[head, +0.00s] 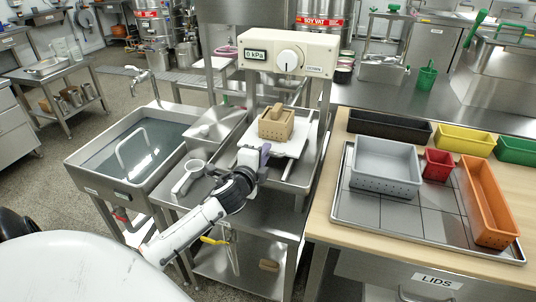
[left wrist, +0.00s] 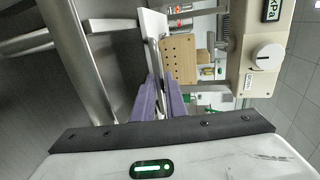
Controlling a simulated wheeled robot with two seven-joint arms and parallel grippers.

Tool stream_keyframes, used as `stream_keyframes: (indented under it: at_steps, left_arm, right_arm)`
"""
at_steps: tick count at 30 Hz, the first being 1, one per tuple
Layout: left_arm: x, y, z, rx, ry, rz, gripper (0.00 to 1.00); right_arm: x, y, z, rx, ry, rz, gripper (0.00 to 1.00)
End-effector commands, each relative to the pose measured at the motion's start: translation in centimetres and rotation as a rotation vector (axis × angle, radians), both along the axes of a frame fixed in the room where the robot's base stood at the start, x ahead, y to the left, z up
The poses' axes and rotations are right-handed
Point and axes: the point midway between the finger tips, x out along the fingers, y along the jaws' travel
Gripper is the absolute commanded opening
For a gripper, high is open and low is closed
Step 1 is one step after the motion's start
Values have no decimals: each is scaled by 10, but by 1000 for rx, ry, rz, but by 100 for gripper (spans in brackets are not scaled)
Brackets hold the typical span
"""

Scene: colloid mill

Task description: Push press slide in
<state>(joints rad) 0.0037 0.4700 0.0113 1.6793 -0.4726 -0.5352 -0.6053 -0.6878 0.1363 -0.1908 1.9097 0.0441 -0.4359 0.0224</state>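The press slide (head: 291,138) is a white plate under the press head (head: 288,53), with its front part sticking out toward me. A tan perforated mould with a wooden lid and grip (head: 276,124) stands on it; the mould also shows in the left wrist view (left wrist: 179,60). My left gripper (head: 259,158) is at the slide's front edge. In the left wrist view its purple fingers (left wrist: 162,88) are close together around a thin grey bar at the slide (left wrist: 153,24); the contact itself is partly hidden. My right gripper is not in view.
A water-filled sink (head: 135,150) is left of the press. A white ladle-like cup (head: 188,178) lies on the steel shelf beside my arm. On the right, a wooden bench holds a tray (head: 385,222) with grey, red and orange bins. The press dial reads 0 kPa.

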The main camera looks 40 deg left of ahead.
Motion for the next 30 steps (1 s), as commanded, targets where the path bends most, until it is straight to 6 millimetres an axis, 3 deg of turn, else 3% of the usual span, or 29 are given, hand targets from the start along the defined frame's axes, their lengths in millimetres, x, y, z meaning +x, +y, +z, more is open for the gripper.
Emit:
stream_keyframes:
  at_steps: [13,24,30]
  left_arm:
    - [-7,-5,1,0,1,-2,17]
    - [-70,-30,15,0,2,-1,17]
    - [-89,-39,20,-1,1,-1,17]
  right_arm:
    - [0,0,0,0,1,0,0]
    - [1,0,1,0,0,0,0]
    - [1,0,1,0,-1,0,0]
